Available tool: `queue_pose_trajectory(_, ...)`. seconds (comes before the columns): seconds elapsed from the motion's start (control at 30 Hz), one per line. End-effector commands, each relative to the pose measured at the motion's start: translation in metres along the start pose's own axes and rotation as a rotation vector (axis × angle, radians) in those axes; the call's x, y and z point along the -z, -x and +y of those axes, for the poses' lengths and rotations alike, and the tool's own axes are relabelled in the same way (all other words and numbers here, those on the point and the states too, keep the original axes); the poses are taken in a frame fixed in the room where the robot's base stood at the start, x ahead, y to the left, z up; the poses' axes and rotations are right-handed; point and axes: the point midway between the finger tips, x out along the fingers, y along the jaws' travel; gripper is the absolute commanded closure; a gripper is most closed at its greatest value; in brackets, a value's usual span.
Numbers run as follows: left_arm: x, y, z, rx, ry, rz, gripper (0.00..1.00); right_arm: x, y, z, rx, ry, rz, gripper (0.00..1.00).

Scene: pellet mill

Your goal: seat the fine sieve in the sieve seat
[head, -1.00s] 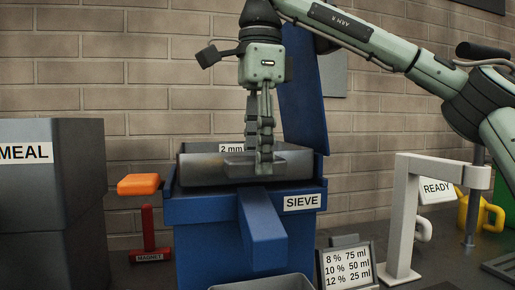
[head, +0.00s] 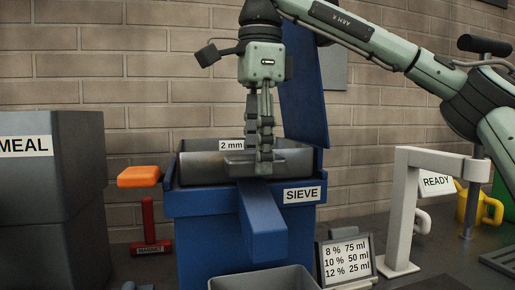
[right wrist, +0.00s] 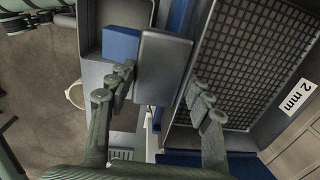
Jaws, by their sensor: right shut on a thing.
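The sieve (head: 205,168) is a grey, shallow frame labelled 2 mm; its dark mesh (right wrist: 255,60) shows in the right wrist view. It lies roughly level at the top of the blue housing marked SIEVE (head: 200,203), between its side rims. The seat under it is hidden, so I cannot tell whether it rests fully down. My right gripper (head: 264,168) points down at the sieve's front. It is shut on the sieve's grey handle (right wrist: 163,65), with a finger on either side in the right wrist view. My left gripper is not in view.
A blue lid (head: 303,85) stands raised behind the housing. A blue chute (head: 262,225) slopes forward above a grey bin (head: 262,280). An orange block (head: 138,177) and red magnet (head: 149,222) are left, by the MEAL bin (head: 50,200). A white stand (head: 402,215) is right.

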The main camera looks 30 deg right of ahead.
Motion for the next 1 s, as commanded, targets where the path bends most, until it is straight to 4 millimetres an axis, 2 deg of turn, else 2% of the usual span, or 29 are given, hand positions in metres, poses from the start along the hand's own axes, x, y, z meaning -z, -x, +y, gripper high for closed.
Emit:
queue_pose_trajectory(0.63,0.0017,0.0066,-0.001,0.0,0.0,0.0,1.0,0.0,-0.0014,-0.0002,-0.005,0.001,-0.002,1.0)
queue_pose_trajectory(0.67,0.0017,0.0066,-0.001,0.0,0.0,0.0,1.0,0.0,-0.0014,-0.0003,-0.005,0.001,-0.002,0.46)
queue_pose_trajectory(0.83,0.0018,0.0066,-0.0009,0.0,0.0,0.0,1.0,0.0,-0.0018,-0.0002,-0.006,0.001,-0.001,0.25)
queue_pose_trajectory(1.0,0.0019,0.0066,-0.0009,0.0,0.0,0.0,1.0,0.0001,-0.0022,-0.0002,-0.007,0.001,-0.001,0.25)
